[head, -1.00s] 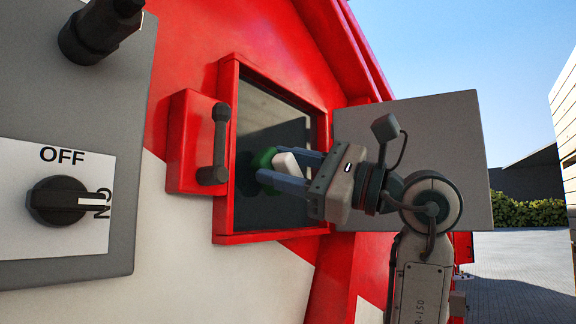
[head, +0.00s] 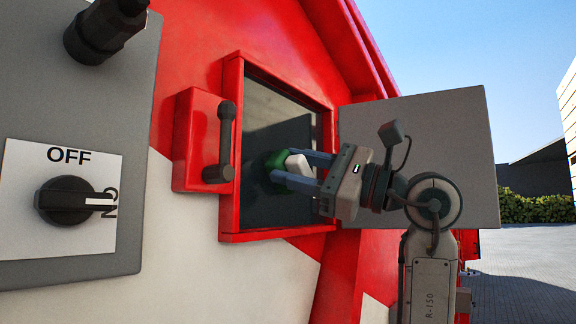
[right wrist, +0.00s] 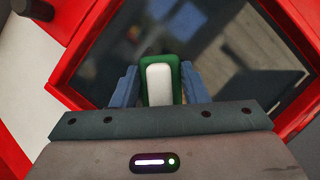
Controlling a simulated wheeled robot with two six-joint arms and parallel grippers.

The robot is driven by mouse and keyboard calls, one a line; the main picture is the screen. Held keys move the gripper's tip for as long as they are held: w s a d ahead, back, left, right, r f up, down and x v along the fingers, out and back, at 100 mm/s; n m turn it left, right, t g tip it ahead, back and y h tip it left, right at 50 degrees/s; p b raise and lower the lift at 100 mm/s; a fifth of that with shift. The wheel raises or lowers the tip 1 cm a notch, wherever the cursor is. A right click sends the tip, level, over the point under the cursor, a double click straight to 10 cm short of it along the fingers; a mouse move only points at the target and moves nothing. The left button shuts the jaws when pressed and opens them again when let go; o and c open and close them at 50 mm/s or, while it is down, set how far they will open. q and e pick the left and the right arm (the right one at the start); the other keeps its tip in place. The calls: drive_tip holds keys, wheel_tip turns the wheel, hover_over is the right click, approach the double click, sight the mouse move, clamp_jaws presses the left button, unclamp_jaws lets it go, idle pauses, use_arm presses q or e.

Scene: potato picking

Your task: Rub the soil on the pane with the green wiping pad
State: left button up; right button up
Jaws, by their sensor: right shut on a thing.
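The dark pane (head: 262,112) sits in a red frame on the red and white machine. My right gripper (head: 293,172) is shut on the green wiping pad (head: 275,163), gripping its white handle (head: 299,164). The pad's green face is turned to the pane, at its lower middle; I cannot tell for sure whether it touches. In the right wrist view the pad (right wrist: 146,95) stands between the two blue fingers, with the pane (right wrist: 215,45) behind it. Faint brownish smudges (right wrist: 128,42) show on the pane there. My left gripper is not in view.
A red box with a black handle (head: 226,140) stands out just left of the pane. A grey panel (head: 60,120) with an OFF/ON rotary switch (head: 68,200) is at the far left. A grey plate (head: 440,130) stands behind my right arm. Open paving lies at the right.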

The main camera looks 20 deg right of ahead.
drive_tip(key=w+d, duration=0.3)
drive_tip(key=d, duration=0.1)
drive_tip(key=shift+s+a+p, duration=0.15)
drive_tip(key=shift+s+a, duration=0.65)
drive_tip(key=shift+a, duration=0.3)
drive_tip(key=shift+s+a+p, duration=0.15)
drive_tip(key=shift+s+a, duration=0.7)
drive_tip(key=shift+a, duration=0.25)
drive_tip(key=shift+s+a+p, duration=0.15)
drive_tip(key=shift+s+a, duration=0.65)
drive_tip(key=shift+a, duration=0.3)
drive_tip(key=shift+d, duration=0.1)
drive_tip(key=shift+s+d+f, duration=0.1)
drive_tip(key=shift+s+d, duration=0.2)
drive_tip(key=shift+s+d+b, duration=0.4)
drive_tip(key=shift+s+d, duration=0.35)
drive_tip(key=shift+s, duration=0.25)
drive_tip(key=shift+s+d+b, duration=0.4)
drive_tip(key=shift+s+d, duration=0.35)
drive_tip(key=shift+s, duration=0.2)
